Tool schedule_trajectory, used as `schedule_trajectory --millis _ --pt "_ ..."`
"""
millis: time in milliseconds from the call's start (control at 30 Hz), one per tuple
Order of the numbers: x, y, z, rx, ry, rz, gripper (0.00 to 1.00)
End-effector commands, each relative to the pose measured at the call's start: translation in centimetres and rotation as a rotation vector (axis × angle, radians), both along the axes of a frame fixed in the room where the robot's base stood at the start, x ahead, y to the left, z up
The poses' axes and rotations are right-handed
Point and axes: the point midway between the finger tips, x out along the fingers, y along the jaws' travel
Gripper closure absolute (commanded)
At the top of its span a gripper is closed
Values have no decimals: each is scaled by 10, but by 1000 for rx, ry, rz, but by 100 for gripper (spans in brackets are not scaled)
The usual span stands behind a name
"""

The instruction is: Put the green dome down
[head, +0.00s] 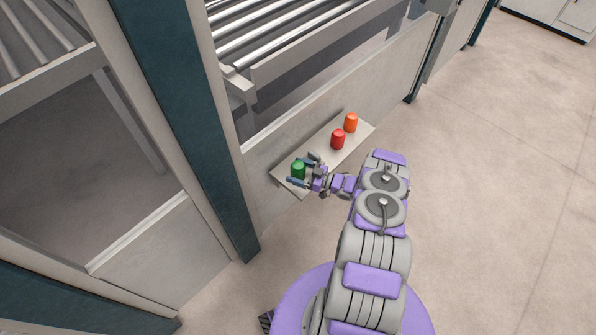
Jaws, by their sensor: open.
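The green dome (298,170) stands upright at the near left end of a small beige shelf (318,160) fixed to the machine's side panel. It appears to rest on the shelf surface. My gripper (302,171) is open, with one finger on each side of the green dome. Whether the fingers touch the dome is too small to tell. The lower part of the dome is partly hidden by the near finger.
A red dome (338,139) and an orange dome (351,122) stand farther along the same shelf. A dark teal post (190,100) rises left of the shelf. A roller conveyor (275,30) lies behind the panel. The floor at right (490,190) is clear.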

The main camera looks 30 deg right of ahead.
Motion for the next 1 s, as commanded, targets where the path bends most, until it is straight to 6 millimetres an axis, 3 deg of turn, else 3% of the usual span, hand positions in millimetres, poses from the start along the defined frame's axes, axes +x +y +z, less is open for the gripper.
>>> schedule_trajectory --millis 233,700,1000 --pt "-11 -10 2 0 0 -3 12" --pt "-77 -67 1 -5 2 -2 12" --pt "-91 -80 1 -2 1 -1 12"
